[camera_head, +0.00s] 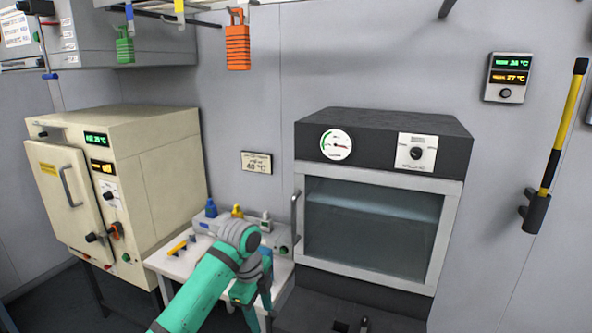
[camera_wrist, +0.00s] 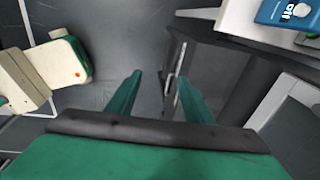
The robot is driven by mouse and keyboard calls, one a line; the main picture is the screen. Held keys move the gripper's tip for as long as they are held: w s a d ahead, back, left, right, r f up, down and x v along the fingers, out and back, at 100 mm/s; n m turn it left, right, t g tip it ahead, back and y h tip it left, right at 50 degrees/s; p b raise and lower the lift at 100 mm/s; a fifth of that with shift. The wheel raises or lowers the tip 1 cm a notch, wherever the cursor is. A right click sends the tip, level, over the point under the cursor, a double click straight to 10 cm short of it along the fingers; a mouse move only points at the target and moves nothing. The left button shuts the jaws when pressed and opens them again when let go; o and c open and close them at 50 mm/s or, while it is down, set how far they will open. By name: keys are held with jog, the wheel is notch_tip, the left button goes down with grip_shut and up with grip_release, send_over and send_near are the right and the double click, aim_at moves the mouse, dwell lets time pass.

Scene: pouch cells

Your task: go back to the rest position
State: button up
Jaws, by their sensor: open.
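My arm is green and grey and reaches up from the bottom of the head view, bending in front of a small white table (camera_head: 170,263). My gripper (camera_head: 262,314) hangs down at the table's front, with its fingers pointing toward the floor. In the wrist view my gripper (camera_wrist: 160,82) shows two green fingers spread apart, with nothing between them. Dark grey floor (camera_wrist: 125,38) lies beyond the fingertips. Part of the tabletop is hidden behind my arm.
A cream oven (camera_head: 155,185) stands left of the table, and a dark-topped glass-door oven (camera_head: 380,215) stands right. A blue item (camera_wrist: 285,12) lies at the wrist view's upper right. Orange (camera_head: 237,45) and green (camera_head: 125,48) padlock-shaped tags hang above.

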jog(key=w+d+f+n+t+h, duration=0.1)
jog(key=d+f+n+t+h, duration=0.3)
jog(key=d, duration=0.7)
jog(key=d+f+h, duration=0.2)
jog(key=d+f, duration=0.3)
jog(key=d, duration=0.7)
jog(key=s+d+f+n+t+h, duration=0.2)
jog(key=s+d+f+n+t, duration=0.3)
jog(key=d+n, duration=0.25)
jog(key=s+a+f+n+t+y, duration=0.2)
jog(key=s+a+f+n, duration=0.15)
jog(key=s, duration=0.45)
jog(key=s+a+f+n+t+y, duration=0.1)
jog(key=s+a+f+n+y, duration=0.2)
jog(key=s, duration=0.5)
jog(key=s+a+f+n+t+y, duration=0.2)
jog(key=s+a+n, duration=0.25)
jog(key=s, duration=0.35)
jog(key=s+a+r+y, duration=0.1)
jog(key=s+a+r, duration=0.3)
jog(key=s, duration=0.5)
jog(key=s+a+r+y, duration=0.1)
jog(key=s+a+r, duration=0.3)
jog(key=s, duration=0.6)
jog(key=shift+a+r+t, duration=0.15)
jog(key=shift+a+t, duration=0.15)
jog(key=shift+a, duration=0.9)
